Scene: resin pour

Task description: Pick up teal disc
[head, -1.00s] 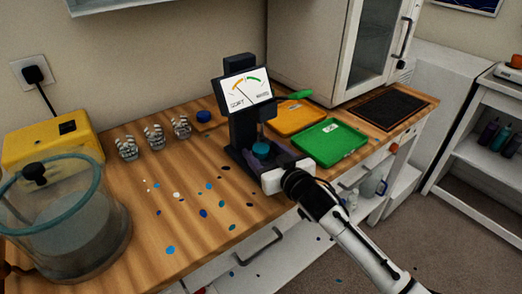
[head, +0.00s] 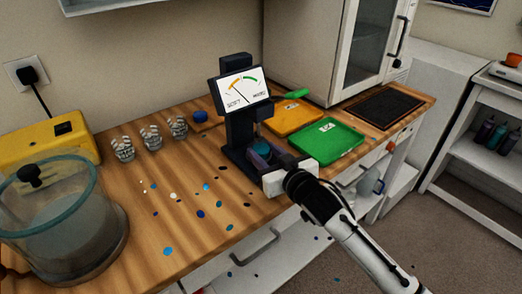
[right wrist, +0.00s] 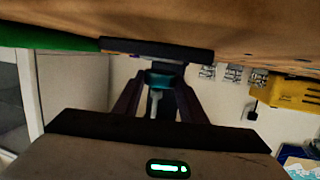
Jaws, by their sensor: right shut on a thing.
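The teal disc (head: 262,152) sits at the base of the dark gauge tester (head: 241,130), below its probe. My right gripper (head: 265,156) reaches in from the front right, with its fingers on either side of the disc. In the right wrist view the disc (right wrist: 160,79) shows between the two dark fingers (right wrist: 158,88), which are shut on it. The gripper hides part of the tester's base. I cannot tell whether the disc is lifted off the base. My left gripper is not in view.
A green tray (head: 327,141) and an orange tray (head: 294,118) lie right of the tester. A glass chamber (head: 62,235), a yellow box (head: 45,150), several striped cups (head: 151,137) and a blue disc (head: 200,117) stand to the left. Small spots dot the wooden counter (head: 130,200).

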